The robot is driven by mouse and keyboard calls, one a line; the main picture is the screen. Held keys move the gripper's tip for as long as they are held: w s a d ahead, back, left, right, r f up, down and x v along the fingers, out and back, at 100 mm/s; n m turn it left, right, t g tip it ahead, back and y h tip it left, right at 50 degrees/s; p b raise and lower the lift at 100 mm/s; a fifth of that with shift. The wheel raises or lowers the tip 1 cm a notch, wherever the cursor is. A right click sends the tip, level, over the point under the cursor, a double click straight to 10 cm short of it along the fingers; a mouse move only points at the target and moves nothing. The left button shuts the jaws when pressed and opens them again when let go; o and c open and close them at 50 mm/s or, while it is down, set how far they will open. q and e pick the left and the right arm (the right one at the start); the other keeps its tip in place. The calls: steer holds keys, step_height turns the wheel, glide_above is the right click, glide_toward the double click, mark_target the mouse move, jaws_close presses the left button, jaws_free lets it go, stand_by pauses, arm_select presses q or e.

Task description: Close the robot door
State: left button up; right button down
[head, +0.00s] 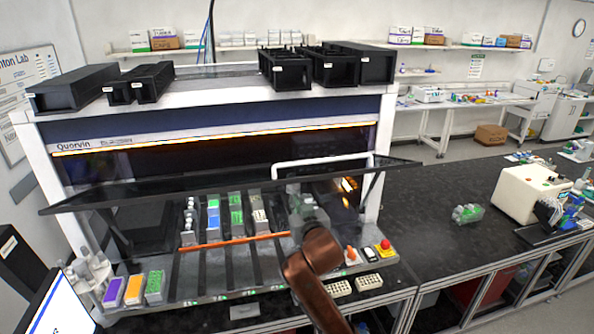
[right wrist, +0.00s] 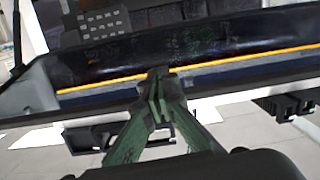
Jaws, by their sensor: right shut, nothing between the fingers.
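The robot door is a dark see-through panel (head: 150,190) on the front of the white and navy Quorvin machine (head: 230,115). It is open, tilted outward over the deck, with a pale rectangular handle frame (head: 322,161) at its right part. My right gripper (head: 294,188) is at the panel's lower right, below the handle in the head view; the arm's copper link is in front of the deck. In the right wrist view the green fingers (right wrist: 158,80) are together and empty, in front of a dark panel with an orange strip. Whether they touch the door I cannot tell. My left gripper is not in view.
The deck holds racks of coloured tubes (head: 236,215) behind an orange bar. Purple, orange and green racks (head: 135,289) stand at the front left, a red button (head: 385,246) at the front right. Black bins (head: 75,86) sit on top. The dark bench (head: 440,195) has free room.

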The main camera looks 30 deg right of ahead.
steer(key=s+r+t+p, duration=0.1)
steer(key=s+r, duration=0.2)
steer(key=r, duration=0.2)
steer(key=s+r+t, duration=0.1)
steer(key=s+r, duration=0.2)
steer(key=r, duration=0.2)
steer(key=p, duration=0.4)
glide_toward(295, 164)
steer(key=w+r, duration=0.3)
steer(key=w, duration=0.1)
steer(key=f, duration=0.2)
steer(key=s+a+f+p, duration=0.1)
steer(key=shift+f+m+h, duration=0.3)
steer(key=shift+f+m, duration=0.05)
steer(key=shift+m, duration=0.05)
